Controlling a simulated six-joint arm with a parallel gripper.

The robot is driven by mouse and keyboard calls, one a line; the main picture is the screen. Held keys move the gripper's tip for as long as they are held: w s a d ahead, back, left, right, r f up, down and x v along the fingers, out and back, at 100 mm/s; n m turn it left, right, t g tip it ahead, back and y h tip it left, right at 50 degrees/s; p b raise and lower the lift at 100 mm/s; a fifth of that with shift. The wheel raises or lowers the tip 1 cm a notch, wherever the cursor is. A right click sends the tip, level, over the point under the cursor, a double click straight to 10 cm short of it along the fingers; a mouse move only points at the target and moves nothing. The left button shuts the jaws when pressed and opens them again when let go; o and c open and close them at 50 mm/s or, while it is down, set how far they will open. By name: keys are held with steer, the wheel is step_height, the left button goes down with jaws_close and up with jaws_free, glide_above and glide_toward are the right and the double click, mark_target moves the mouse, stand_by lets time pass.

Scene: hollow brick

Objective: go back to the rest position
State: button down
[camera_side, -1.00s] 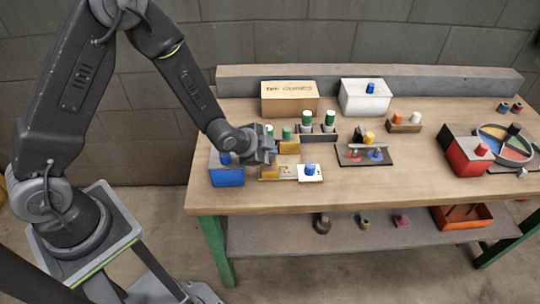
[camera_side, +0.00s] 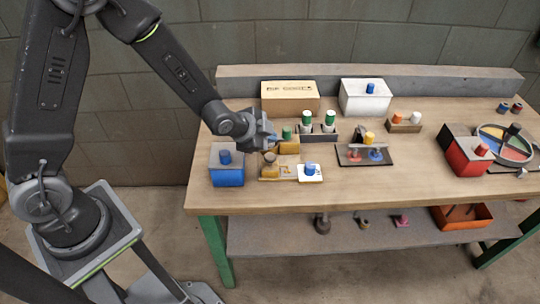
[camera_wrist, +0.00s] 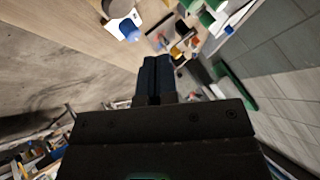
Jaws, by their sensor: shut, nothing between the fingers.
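My gripper (camera_side: 270,142) is above the left part of the wooden workbench (camera_side: 420,185), raised over the small yellow blocks and tray. In the wrist view its two dark fingers (camera_wrist: 156,72) are together with nothing between them. A blue box with a blue knob (camera_side: 227,170) stands just left of and below my gripper. A white plate with a blue peg (camera_side: 310,173) lies to the right, and it also shows in the wrist view (camera_wrist: 122,25).
A cardboard box (camera_side: 290,98) and a white box (camera_side: 365,98) stand at the back. Green-topped cylinders (camera_side: 306,121) stand near my gripper. A red box (camera_side: 466,157) and a coloured disc (camera_side: 505,143) are at the right. The front bench strip is bare.

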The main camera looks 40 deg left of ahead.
steer(key=shift+r, duration=0.1)
stand_by(0.3)
steer(key=s+a+r+n+g+y, duration=0.1)
steer(key=s+a+r+n, duration=0.2)
steer(key=r, duration=0.4)
steer(key=s+r+n, duration=0.2)
steer(key=s+r, duration=0.2)
steer(key=r, duration=0.3)
steer(key=s+r+n+g, duration=0.1)
steer(key=s+r+n, duration=0.2)
steer(key=s, duration=0.5)
steer(key=s+a+r+n+g, duration=0.1)
steer(key=s+r, duration=0.3)
steer(key=s, duration=0.5)
steer(key=shift+s+a+n, duration=0.25)
steer(key=shift+s+n, duration=0.05)
steer(key=shift+n, duration=0.6)
steer(key=c, duration=1.8)
jaws_free()
